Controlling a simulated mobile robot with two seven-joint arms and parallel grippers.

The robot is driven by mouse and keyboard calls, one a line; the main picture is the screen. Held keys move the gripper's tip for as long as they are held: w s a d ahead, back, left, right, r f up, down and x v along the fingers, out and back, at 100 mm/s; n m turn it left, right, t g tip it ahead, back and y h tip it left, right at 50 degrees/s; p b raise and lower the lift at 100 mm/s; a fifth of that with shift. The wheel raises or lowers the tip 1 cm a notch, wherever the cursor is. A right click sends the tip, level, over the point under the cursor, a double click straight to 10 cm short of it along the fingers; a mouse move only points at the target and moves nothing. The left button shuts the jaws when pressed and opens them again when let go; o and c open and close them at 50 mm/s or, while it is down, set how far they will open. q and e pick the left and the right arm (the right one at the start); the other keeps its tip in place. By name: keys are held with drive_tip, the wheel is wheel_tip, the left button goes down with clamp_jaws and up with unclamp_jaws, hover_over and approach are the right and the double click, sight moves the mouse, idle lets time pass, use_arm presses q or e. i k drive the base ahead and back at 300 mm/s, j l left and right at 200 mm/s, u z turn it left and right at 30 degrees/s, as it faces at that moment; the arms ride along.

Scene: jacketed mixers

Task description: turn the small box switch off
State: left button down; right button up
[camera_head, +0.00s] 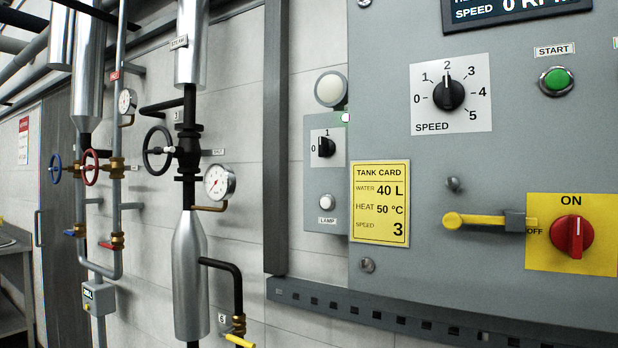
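A small grey box (325,220) sits on the wall just left of the big control panel. Its black switch knob (326,147) is on a white plate marked 0 at the left and 1 at the top. The knob's pointer is too small to read surely. A white button (327,202) labelled LAMP is lower on the box. Neither of my grippers is in view.
The big panel (400,130) carries a speed dial (449,95) pointing at 2, a green start button (556,81), a yellow handle (480,220) sticking out, and a red switch (573,238) upright at ON. Pipes with valves and a gauge (219,182) stand at left.

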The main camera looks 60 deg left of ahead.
sight(326, 148)
drive_tip(key=u, duration=1.7)
